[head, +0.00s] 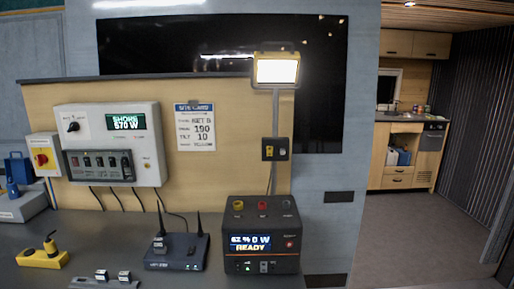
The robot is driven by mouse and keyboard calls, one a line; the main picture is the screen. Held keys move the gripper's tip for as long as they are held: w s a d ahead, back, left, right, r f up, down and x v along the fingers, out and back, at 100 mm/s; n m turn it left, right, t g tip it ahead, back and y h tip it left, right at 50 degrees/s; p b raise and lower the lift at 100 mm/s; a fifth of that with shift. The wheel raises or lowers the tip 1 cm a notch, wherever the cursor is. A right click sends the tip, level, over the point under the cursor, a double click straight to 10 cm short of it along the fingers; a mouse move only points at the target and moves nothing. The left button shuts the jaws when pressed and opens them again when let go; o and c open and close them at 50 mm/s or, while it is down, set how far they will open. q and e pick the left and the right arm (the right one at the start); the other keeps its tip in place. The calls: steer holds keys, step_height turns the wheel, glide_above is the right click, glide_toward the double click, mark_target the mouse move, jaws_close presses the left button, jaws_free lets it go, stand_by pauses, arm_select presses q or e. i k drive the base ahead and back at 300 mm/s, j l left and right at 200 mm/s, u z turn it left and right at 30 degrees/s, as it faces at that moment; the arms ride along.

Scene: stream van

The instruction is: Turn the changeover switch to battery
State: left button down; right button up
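A white electrical panel (149,112) hangs on the wooden board at the left. A black rotary knob (72,127), which looks like the changeover switch, sits at its upper left; the small marks around it are too small to read. The panel's display (126,122) appears to read SHORE 570 W. A black power station (233,263), which looks like the battery, stands on the counter; its display (250,243) appears to read 62 %, 0 W, READY. Neither of my grippers is in view.
A router with antennas (176,251), a yellow device (42,256) and small parts (104,277) lie on the grey counter (95,228). A lit lamp (276,70) stands right of the panel. Open floor (410,240) is at right.

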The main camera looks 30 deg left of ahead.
mark_target(74, 126)
steer(key=u, duration=1.95)
